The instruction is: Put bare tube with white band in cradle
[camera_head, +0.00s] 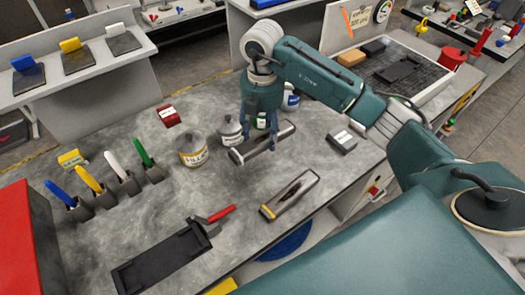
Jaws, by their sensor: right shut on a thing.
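My right gripper (260,142) points down over the middle of the worktop, its fingers closed around a slim grey tube (241,154) that lies level at a slant. A pale end shows at the tube's left; the gripper hides its middle. Whether it rests on the surface or hangs just above it is hard to tell. A long black tray-like holder (160,263), possibly the cradle, lies empty at the front left. My left gripper is not in view.
Red-handled pliers (218,215) lie against the black holder. A filler can (192,150) and a smaller can (229,131) stand left of my right gripper. Several coloured handles in dark blocks (104,198) line the left. A small dark box (342,142) sits right.

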